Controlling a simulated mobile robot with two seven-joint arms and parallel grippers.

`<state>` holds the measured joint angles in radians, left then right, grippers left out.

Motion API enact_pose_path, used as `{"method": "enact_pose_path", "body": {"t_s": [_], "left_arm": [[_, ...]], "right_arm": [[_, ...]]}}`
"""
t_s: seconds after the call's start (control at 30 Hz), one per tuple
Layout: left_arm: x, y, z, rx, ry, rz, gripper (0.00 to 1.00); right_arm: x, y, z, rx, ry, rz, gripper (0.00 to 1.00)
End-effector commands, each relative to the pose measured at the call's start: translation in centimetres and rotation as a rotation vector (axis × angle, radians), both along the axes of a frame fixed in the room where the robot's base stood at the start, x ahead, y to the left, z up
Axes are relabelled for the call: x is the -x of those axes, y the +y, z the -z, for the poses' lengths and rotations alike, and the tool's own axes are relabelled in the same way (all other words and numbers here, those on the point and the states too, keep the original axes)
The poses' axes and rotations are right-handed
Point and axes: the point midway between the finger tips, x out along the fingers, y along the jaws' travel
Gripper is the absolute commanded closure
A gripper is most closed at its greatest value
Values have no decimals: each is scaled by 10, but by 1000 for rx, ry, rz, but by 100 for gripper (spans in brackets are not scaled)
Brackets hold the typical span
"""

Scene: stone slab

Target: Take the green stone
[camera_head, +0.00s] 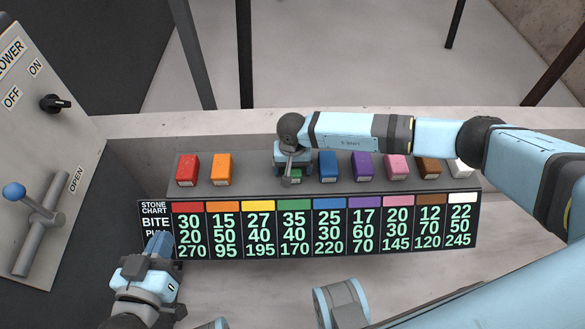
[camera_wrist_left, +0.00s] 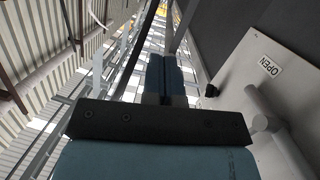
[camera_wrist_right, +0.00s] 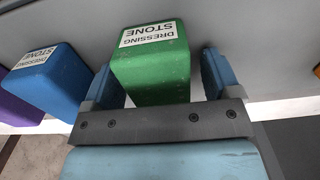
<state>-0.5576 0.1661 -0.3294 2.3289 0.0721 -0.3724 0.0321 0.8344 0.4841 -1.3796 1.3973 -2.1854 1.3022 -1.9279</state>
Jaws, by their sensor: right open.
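The green stone (camera_head: 296,175) sits on the stone slab in the row of colored stones, mostly hidden under my right gripper in the head view. In the right wrist view the green stone (camera_wrist_right: 152,70), labelled "DRESSING STONE", stands between the two fingers of my right gripper (camera_wrist_right: 160,82). The fingers are apart, one on each side of it, with a small gap visible at the right. My right gripper (camera_head: 292,165) points down at it. My left gripper (camera_head: 158,244) is at the lower left beside the chart, empty, its fingers (camera_wrist_left: 165,78) together.
The blue stone (camera_head: 328,165) is close on the right; purple, pink, brown and white follow. Orange (camera_head: 221,168) and red (camera_head: 187,169) are left, with bare slab before the green. The stone chart (camera_head: 310,229) is in front. A lever panel (camera_head: 45,150) stands at left.

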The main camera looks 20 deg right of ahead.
Motion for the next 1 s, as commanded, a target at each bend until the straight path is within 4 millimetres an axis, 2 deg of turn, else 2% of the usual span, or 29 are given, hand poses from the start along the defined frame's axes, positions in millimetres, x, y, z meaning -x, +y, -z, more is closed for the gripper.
{"method": "enact_pose_path", "body": {"t_s": [0.07, 0.17, 0.4, 0.43, 0.77, 0.87, 1.0], "left_arm": [[-3, -2, -7, 6, -17, 4, 100], [-3, -2, -6, 5, -15, 4, 100], [-1, -1, 1, -2, 3, 3, 100], [-1, -1, 1, -2, 3, 2, 100], [-1, 1, 1, -6, 5, -1, 100], [-1, 2, 1, -13, 13, -2, 100], [1, 6, 4, -32, 40, -10, 100]], "right_arm": [[-1, 0, -1, -1, -1, 0, 17], [-1, 0, -1, 0, -1, 0, 17], [-1, 0, -1, 0, -1, 1, 72], [-1, 0, -1, 0, -1, 1, 77], [-1, 0, -6, -1, -2, 1, 77], [-2, 0, -14, -1, -4, 1, 77], [-2, -1, -35, 0, -5, 1, 77]]}}
